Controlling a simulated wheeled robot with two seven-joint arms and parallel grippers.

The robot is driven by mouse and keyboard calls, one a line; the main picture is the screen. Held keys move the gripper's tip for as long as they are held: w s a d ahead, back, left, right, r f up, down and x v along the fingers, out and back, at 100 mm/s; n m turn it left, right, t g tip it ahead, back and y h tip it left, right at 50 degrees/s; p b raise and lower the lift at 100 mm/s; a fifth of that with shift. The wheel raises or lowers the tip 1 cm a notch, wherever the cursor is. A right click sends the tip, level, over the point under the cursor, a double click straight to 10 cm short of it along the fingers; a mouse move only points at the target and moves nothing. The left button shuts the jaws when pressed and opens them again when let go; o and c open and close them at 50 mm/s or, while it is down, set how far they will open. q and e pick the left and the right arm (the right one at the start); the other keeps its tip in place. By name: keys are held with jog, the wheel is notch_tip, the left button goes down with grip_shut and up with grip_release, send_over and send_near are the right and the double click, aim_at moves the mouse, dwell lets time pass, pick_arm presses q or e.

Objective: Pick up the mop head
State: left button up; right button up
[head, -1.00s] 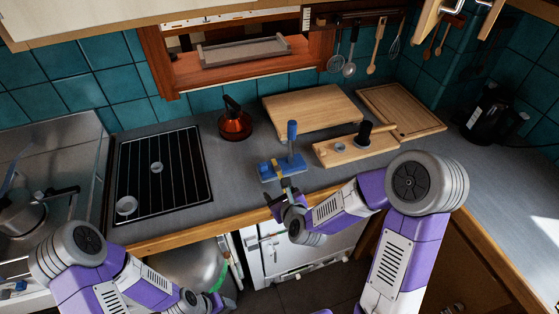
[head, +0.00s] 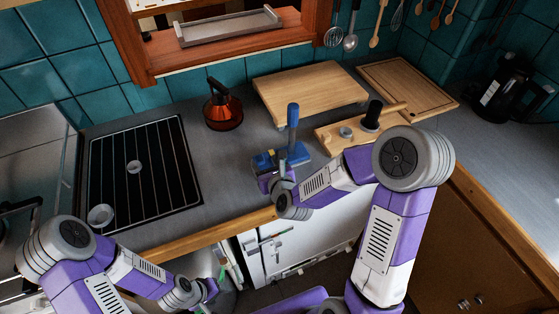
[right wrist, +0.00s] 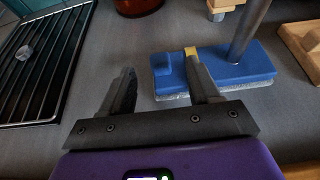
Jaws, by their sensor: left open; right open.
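The mop head (head: 265,159) is a blue block with a grey-white pad beneath and an upright stick with a blue top (head: 292,116). It rests on the grey counter near the front edge. In the right wrist view the mop head (right wrist: 250,64) lies ahead and to the right, with a small yellow part on it. My right gripper (head: 267,181) is open at its near side. In the wrist view its right finger overlaps the block and its left finger is left of it; contact cannot be told. My left gripper (head: 207,290) is open, low in front of the counter.
A wooden block with a dark peg (head: 345,133) stands right of the mop head. Behind are a cutting board (head: 310,88) and a red-brown kettle (head: 222,108). A black rack (head: 140,165) lies left. Bare counter lies between rack and mop head.

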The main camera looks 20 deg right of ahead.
aim_at(260, 158)
jog(key=x, duration=0.6)
jog(key=shift+w+a+f, duration=0.15)
jog(key=shift+f, duration=0.25)
grip_shut()
